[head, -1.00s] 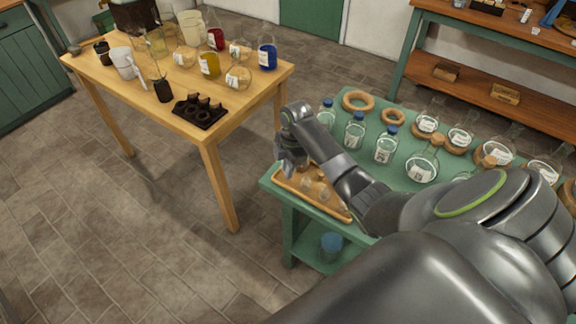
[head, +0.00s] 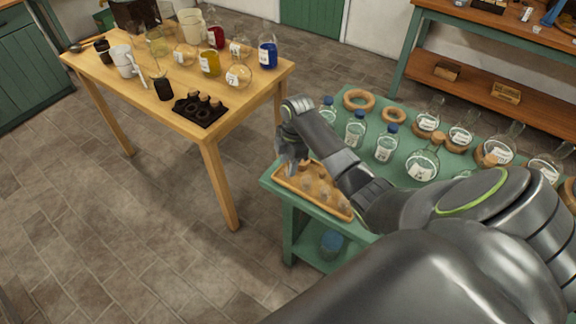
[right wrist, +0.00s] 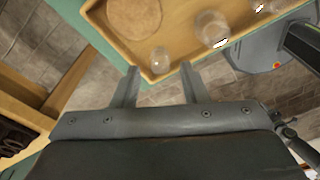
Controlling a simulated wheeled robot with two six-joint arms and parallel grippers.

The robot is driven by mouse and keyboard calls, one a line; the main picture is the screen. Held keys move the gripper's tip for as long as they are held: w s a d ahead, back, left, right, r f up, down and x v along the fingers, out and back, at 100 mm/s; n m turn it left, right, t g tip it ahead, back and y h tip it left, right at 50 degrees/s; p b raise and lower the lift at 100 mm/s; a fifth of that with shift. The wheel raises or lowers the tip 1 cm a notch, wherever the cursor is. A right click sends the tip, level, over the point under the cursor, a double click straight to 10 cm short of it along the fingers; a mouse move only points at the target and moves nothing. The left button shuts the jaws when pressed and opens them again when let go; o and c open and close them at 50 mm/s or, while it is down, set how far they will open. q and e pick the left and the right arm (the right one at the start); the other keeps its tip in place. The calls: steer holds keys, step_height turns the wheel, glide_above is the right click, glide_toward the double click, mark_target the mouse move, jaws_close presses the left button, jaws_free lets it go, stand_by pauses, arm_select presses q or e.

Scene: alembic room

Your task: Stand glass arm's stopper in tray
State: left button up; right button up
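The wooden tray (head: 337,207) lies on the near left corner of the green table and holds small clear and tan pieces, too small to tell apart in the head view. In the right wrist view the tray (right wrist: 203,53) shows a small clear glass stopper (right wrist: 160,60) near its edge, with a larger clear glass piece (right wrist: 211,28) beside it. My right gripper (head: 291,168) is over the tray's left end. In the right wrist view its fingers (right wrist: 159,76) are apart, with the stopper just beyond and between the tips; no grip on it shows. My left gripper is out of view.
The green table (head: 402,172) carries blue-capped bottles (head: 386,145), round flasks (head: 423,166) and cork rings (head: 358,100) close to my right arm. A wooden table (head: 130,77) with coloured flasks and a black rack (head: 198,111) stands left, across open floor.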

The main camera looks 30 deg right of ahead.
step_height(320, 180, up, 10)
steer(key=d, duration=0.1)
steer(key=shift+s+r, duration=0.15)
steer(key=shift+r, duration=0.1)
steer(key=shift+d, duration=0.1)
